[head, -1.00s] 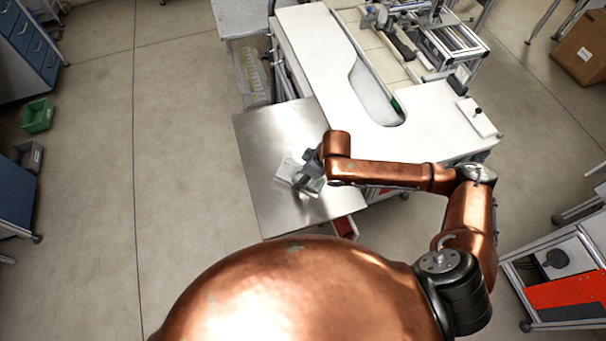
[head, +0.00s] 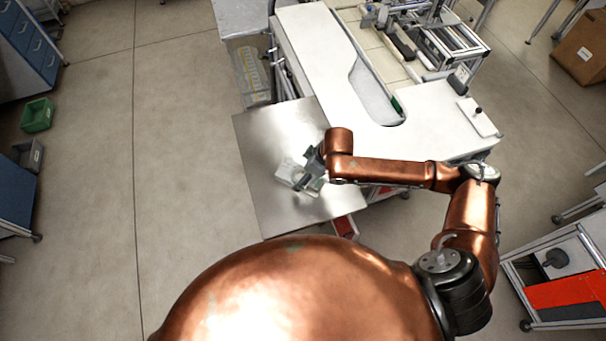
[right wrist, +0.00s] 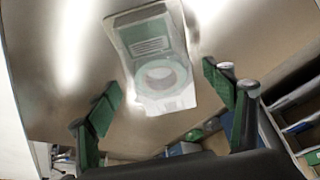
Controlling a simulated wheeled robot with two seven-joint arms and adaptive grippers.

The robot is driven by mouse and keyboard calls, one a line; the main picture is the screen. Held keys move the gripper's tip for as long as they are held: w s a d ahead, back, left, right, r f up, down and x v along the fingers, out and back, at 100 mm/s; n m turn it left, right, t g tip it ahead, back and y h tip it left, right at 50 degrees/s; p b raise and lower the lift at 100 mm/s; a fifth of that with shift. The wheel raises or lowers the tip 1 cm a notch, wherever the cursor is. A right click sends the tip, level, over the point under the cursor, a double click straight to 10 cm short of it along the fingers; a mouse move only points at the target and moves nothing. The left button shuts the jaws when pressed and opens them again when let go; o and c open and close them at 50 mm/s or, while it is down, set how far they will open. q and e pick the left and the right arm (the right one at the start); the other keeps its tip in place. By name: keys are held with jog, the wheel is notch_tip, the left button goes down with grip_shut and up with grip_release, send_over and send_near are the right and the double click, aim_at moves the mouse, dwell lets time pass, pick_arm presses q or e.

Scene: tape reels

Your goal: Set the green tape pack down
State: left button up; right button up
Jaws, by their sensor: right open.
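The green tape pack (right wrist: 150,45), a clear flat bag with a pale green ring and a printed label, appears to lie on the bare metal table top (head: 265,140). In the head view the pack (head: 287,171) is partly covered by my right gripper (head: 310,178). In the right wrist view my right gripper (right wrist: 165,92) is open, its green-padded fingers spread wide on either side of the pack's near end. Both fingers look clear of the pack. My left gripper is not in view.
A white workbench (head: 320,60) adjoins the metal table at the upper right. A red bin (head: 345,227) shows below the table's near right edge. The table's left part is clear.

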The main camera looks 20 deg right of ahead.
jog(key=v, duration=1.1)
jog(key=shift+f, duration=0.1)
